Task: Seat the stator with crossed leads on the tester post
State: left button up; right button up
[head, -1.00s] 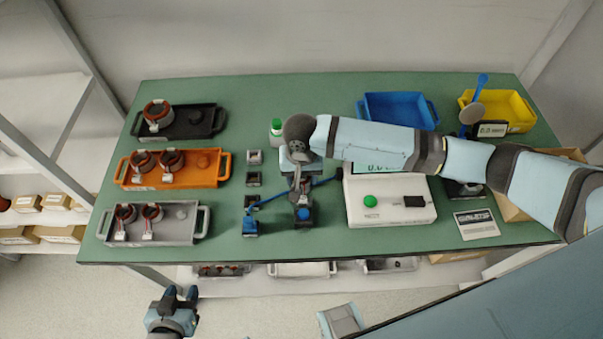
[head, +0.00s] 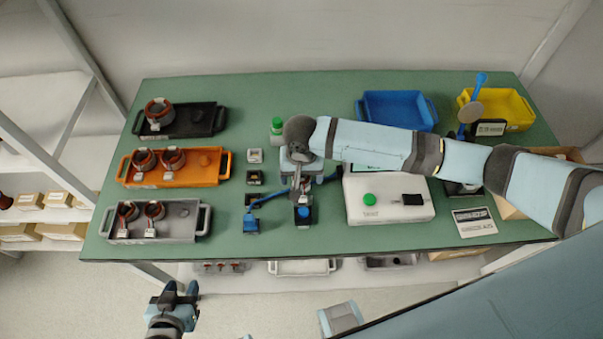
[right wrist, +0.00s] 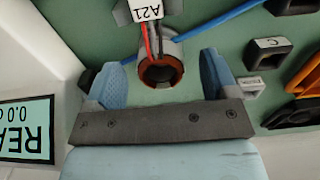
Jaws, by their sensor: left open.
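In the head view my right gripper (head: 301,183) points down left of the white tester (head: 390,214). My left gripper (head: 180,290) is open and empty in front of the table. Other stators stand in the black (head: 194,124), orange (head: 196,178) and grey (head: 181,232) trays.
A blue bin (head: 398,110) and a yellow bin (head: 520,108) stand at the back right. A green-capped item (head: 277,127) stands behind my right gripper. Small labelled blocks (head: 254,178) line its left side. Blue cables run beside it.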

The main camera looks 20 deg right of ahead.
notch_tip(320, 180, up, 14)
dwell(0.6)
jog(key=shift+f, duration=0.15)
dwell(0.6)
